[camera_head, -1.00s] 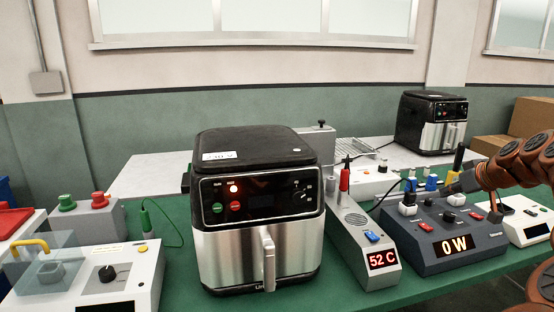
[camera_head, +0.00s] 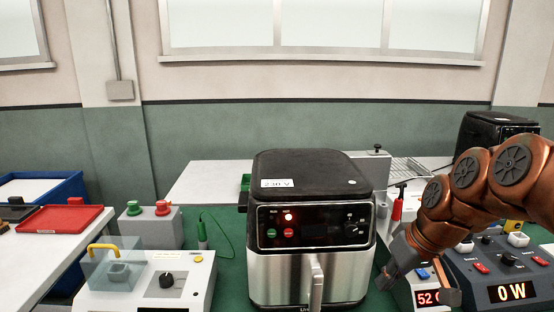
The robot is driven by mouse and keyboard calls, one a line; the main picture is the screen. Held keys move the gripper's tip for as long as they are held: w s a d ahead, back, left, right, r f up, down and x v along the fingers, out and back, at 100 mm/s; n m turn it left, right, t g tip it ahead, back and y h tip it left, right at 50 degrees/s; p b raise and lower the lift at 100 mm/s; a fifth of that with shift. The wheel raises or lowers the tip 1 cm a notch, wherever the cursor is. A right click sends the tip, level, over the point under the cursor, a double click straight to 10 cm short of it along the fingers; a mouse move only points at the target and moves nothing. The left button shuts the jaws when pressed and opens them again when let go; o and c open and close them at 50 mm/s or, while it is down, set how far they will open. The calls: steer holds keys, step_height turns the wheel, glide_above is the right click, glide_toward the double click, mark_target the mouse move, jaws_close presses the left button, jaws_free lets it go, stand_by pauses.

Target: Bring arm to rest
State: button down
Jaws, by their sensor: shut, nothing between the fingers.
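My arm comes in from the right edge as a chain of copper-brown joints and bends down to the left. My gripper (camera_head: 418,284) hangs at its end, shut and empty, pointing down. It shows in front of the grey instrument with the red "52 C" display (camera_head: 428,298) and hides part of it. It is just right of the black and steel air fryer (camera_head: 310,275); I cannot tell how much gap lies between them.
A dark power meter reading "0 W" (camera_head: 512,292) stands right of my gripper. A white control box (camera_head: 185,290) and a grey button box (camera_head: 150,232) are left of the fryer. A red tray (camera_head: 60,219) lies far left. A second fryer (camera_head: 490,130) stands behind my arm.

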steer(key=s+a+f+m+g+h+p, duration=0.1)
steer(key=s+f+g+p, duration=0.1)
steer(key=s, duration=1)
steer(key=s+a+f+m+g+h+p, duration=0.1)
steer(key=s+a+f+g+h+p, duration=0.1)
steer(key=s, duration=1)
steer(key=shift+a+f+m+g, duration=0.2)
steer(key=shift+f+m+g, duration=0.25)
steer(key=shift+f, duration=0.2)
